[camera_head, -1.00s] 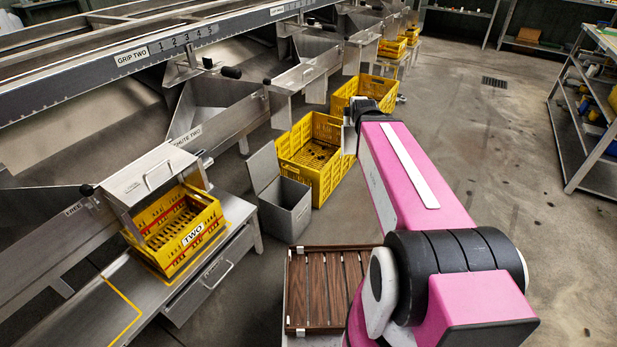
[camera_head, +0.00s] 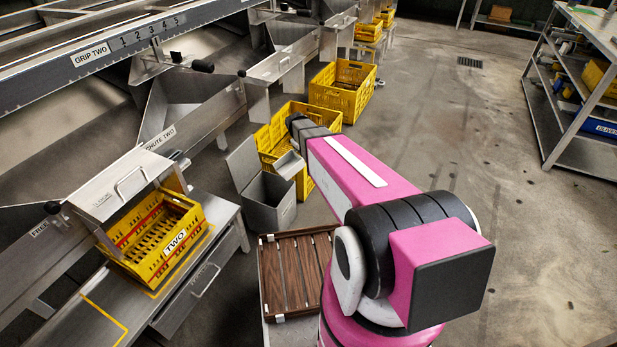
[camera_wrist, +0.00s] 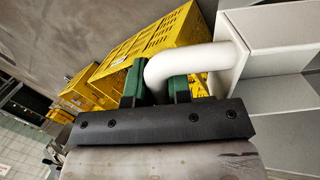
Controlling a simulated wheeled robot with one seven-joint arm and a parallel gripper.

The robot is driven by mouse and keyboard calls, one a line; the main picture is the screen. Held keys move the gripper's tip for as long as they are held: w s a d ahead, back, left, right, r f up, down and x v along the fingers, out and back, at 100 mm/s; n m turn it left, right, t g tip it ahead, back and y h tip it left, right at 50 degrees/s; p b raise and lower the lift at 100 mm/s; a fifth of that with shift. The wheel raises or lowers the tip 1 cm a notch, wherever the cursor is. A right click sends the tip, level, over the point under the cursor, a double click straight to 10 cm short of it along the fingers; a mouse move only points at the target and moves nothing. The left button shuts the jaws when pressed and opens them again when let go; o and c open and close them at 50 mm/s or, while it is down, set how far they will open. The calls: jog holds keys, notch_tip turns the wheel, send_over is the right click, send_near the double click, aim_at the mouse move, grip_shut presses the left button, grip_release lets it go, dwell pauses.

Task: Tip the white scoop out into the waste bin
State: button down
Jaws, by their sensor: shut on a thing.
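My gripper (camera_wrist: 157,84) is shut on the curved white handle of the white scoop (camera_wrist: 272,38), with a green finger on each side of the handle. The scoop's body extends to the upper right in the wrist view. In the head view the scoop (camera_head: 289,164) shows as a small pale box at the end of my arm, at the right rim of the waste bin. The waste bin (camera_head: 272,216) is a grey metal box with its lid raised on the left. The scoop's inside and its contents cannot be made out.
Yellow crates (camera_head: 343,93) stand on the floor behind the bin. A brown slatted tray (camera_head: 268,282) lies in front of it. A yellow crate marked TWO (camera_head: 175,243) sits on the steel bench at left. Open floor lies to the right, before a shelf rack (camera_head: 570,140).

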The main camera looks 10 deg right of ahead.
notch_tip(320, 180, down, 15)
jog(key=s+m+g+y, duration=0.1)
jog(key=s+m+y, duration=0.1)
jog(key=m+y, duration=0.4)
jog(key=shift+m+y, duration=0.4)
jog(key=shift+y, duration=0.3)
jog(key=shift+r, duration=0.1)
jog(key=shift+r, duration=0.1)
